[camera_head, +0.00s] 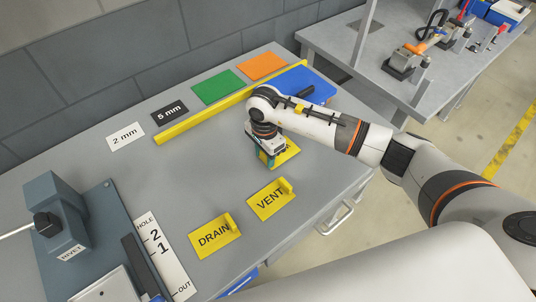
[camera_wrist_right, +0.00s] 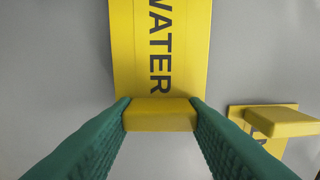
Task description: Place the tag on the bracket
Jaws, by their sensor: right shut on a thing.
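The yellow WATER tag (camera_wrist_right: 160,50) has a raised yellow tab (camera_wrist_right: 160,115). My right gripper (camera_wrist_right: 160,117) is shut on this tab, its green fingers on both sides. In the head view the tag (camera_head: 287,152) shows partly behind my right gripper (camera_head: 268,158), over the right part of the grey table. I cannot tell whether it touches the table. Yellow VENT (camera_head: 268,203) and DRAIN (camera_head: 211,240) tags lie nearer. No part is clearly recognisable as the bracket; a pale plate (camera_head: 105,288) shows at the lower left, cut off by the frame. My left gripper is out of view.
A blue-grey rivet fixture (camera_head: 62,215) stands at the left beside a HOLE 2 1 OUT strip (camera_head: 165,258). A yellow bar (camera_head: 200,117), green (camera_head: 218,87) and orange (camera_head: 262,66) cards and a blue item (camera_head: 318,88) lie behind. The middle of the table (camera_head: 190,170) is clear.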

